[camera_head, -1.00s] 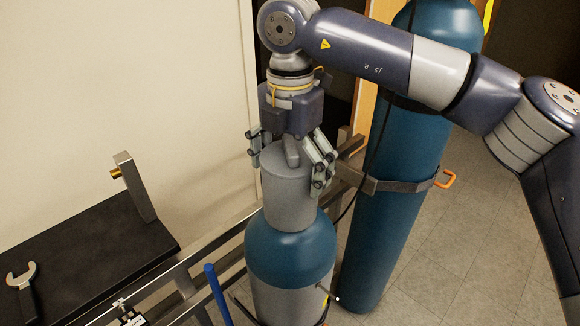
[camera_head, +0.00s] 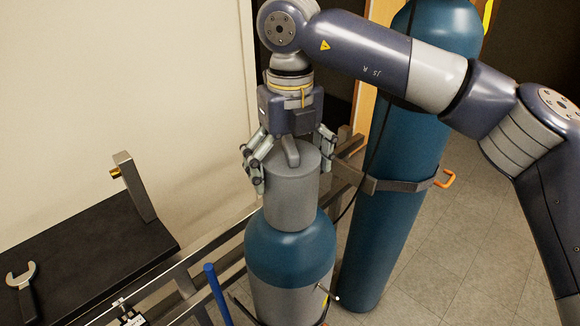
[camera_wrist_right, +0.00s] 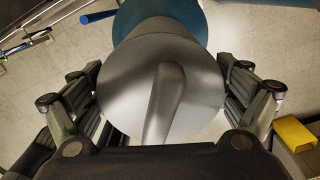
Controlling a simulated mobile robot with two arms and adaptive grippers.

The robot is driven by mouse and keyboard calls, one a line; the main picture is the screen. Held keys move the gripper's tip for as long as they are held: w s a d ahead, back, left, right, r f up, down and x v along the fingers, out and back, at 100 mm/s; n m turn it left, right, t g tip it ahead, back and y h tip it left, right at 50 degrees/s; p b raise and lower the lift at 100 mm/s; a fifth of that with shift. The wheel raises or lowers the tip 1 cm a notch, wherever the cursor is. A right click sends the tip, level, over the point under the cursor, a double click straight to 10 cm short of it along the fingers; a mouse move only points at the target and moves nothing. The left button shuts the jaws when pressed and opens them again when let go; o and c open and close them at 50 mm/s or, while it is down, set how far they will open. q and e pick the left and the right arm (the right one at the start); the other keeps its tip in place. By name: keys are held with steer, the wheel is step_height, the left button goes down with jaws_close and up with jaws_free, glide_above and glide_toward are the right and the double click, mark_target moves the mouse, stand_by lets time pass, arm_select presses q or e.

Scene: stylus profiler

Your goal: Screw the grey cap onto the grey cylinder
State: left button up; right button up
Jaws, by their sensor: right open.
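The grey cap (camera_head: 291,200) is upright on top of the grey cylinder (camera_head: 288,299), which has a blue shoulder and a grey body. The cap covers the cylinder's neck, so the thread is hidden. My right gripper (camera_head: 290,170) is over the cap from above, open, with fingers on either side of it. In the right wrist view the cap's round top with a raised bar (camera_wrist_right: 163,100) lies between the open fingers. The blue shoulder shows beyond it (camera_wrist_right: 130,14). I cannot tell whether any finger touches the cap. My left gripper is not in view.
A tall blue cylinder (camera_head: 392,190) stands close behind on the right, held by a strap with an orange hook (camera_head: 446,179). A black bench (camera_head: 90,255) with a wrench (camera_head: 23,290) is on the left. A metal rail and a blue rod (camera_head: 217,293) are near the cylinder.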

steer(key=n, duration=0.6)
steer(key=shift+n, duration=0.3)
steer(key=n, duration=0.6)
steer(key=c, duration=1.7)
steer(key=m, duration=1.1)
steer(key=shift+w+r, duration=0.1)
steer(key=shift+r, duration=0.05)
steer(key=o, duration=1.9)
